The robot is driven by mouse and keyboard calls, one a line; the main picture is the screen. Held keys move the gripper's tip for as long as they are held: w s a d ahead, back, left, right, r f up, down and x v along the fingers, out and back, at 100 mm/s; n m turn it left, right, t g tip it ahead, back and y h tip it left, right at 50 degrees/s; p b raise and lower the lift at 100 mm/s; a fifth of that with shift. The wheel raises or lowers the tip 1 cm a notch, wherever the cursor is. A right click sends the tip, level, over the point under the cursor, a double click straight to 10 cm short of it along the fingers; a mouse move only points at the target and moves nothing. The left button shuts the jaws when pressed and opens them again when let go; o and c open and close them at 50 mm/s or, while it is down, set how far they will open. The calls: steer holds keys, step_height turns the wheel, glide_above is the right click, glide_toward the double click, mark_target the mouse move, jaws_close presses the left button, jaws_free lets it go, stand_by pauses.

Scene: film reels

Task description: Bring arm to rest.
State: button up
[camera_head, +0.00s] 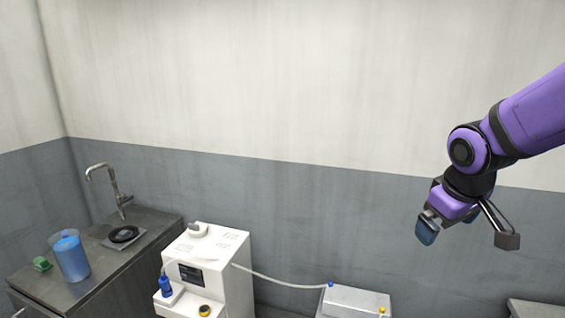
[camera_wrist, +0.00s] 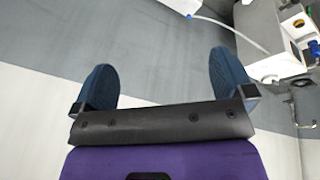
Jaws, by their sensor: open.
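My purple arm comes in from the right edge of the head view. My gripper (camera_head: 427,230) hangs in the air at the right, in front of the grey lower wall and apart from everything else. In the wrist view its two blue fingers stand wide apart, and my gripper (camera_wrist: 165,82) is open with nothing between them.
A dark counter (camera_head: 95,262) with a tap (camera_head: 112,185), a blue jug (camera_head: 70,256) and a black reel-like disc (camera_head: 124,234) stands at the left. A white machine (camera_head: 235,262) stands beside it. A hose (camera_head: 280,279) runs to a grey box (camera_head: 357,300). The space around my gripper is clear.

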steer(key=s+r+m, duration=0.2)
steer(key=s+r, duration=0.2)
steer(key=s, duration=0.3)
steer(key=s+r+m+t+y, duration=0.1)
steer(key=s+r+m, duration=0.1)
steer(key=s+r, duration=0.3)
steer(key=s, duration=0.3)
steer(key=shift+s+a+r, duration=0.15)
steer(key=shift+s, duration=0.15)
